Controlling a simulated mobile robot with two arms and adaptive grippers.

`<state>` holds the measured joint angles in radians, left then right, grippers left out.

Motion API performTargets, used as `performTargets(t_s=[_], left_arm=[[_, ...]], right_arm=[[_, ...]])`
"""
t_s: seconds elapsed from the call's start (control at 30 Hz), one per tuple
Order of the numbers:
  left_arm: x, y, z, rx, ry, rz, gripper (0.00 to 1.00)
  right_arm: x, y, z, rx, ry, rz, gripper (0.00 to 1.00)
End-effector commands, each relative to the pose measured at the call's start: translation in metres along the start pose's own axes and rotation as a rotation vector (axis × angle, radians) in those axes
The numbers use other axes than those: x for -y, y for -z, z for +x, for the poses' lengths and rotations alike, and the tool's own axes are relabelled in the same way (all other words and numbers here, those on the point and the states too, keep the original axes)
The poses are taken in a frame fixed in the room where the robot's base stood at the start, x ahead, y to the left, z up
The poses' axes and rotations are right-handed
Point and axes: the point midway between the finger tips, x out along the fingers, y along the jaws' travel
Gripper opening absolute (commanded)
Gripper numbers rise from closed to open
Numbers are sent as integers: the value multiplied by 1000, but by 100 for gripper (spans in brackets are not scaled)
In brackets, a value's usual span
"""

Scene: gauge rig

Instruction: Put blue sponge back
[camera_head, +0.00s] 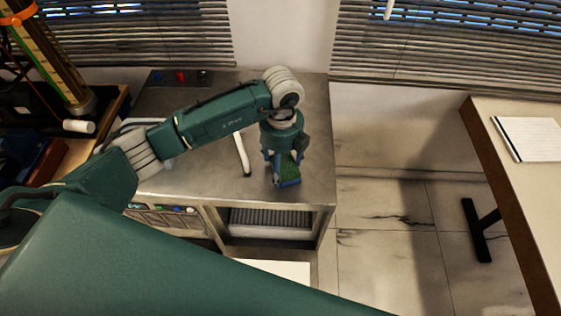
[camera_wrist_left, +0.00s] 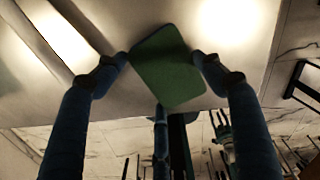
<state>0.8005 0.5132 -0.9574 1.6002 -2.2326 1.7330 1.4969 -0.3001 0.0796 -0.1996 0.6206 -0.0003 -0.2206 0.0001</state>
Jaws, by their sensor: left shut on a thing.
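My left gripper (camera_head: 284,172) points down over the front right part of the grey metal counter (camera_head: 205,185), and it also shows in the left wrist view (camera_wrist_left: 163,68). It is shut on the sponge (camera_wrist_left: 168,68), which has a green face towards the wrist camera. In the head view the sponge (camera_head: 287,171) shows green with a blue lower edge between the fingers. I cannot tell whether it touches the counter. My right gripper is not in view.
Small blue and red items (camera_head: 180,76) sit at the counter's back. A table with a notepad (camera_head: 530,138) is at the right. Open floor (camera_head: 385,220) lies between.

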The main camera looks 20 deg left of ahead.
Motion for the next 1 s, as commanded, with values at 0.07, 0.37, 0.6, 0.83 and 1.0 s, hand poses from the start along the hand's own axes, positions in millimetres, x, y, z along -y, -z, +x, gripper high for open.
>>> performTargets(t_s=[0.07, 0.37, 0.6, 0.83, 1.0], left_arm=[[0, 0, 0, 0, 1, 0, 48], [0, 0, 3, 0, 1, 0, 77], [0, 0, 3, 0, 0, 0, 88], [1, -1, -4, 1, 2, 0, 88], [2, -1, -33, 4, 6, 1, 88]], right_arm=[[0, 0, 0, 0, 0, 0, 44], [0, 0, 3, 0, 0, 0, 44], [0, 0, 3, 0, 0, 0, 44], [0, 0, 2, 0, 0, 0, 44], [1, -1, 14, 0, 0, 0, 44]])
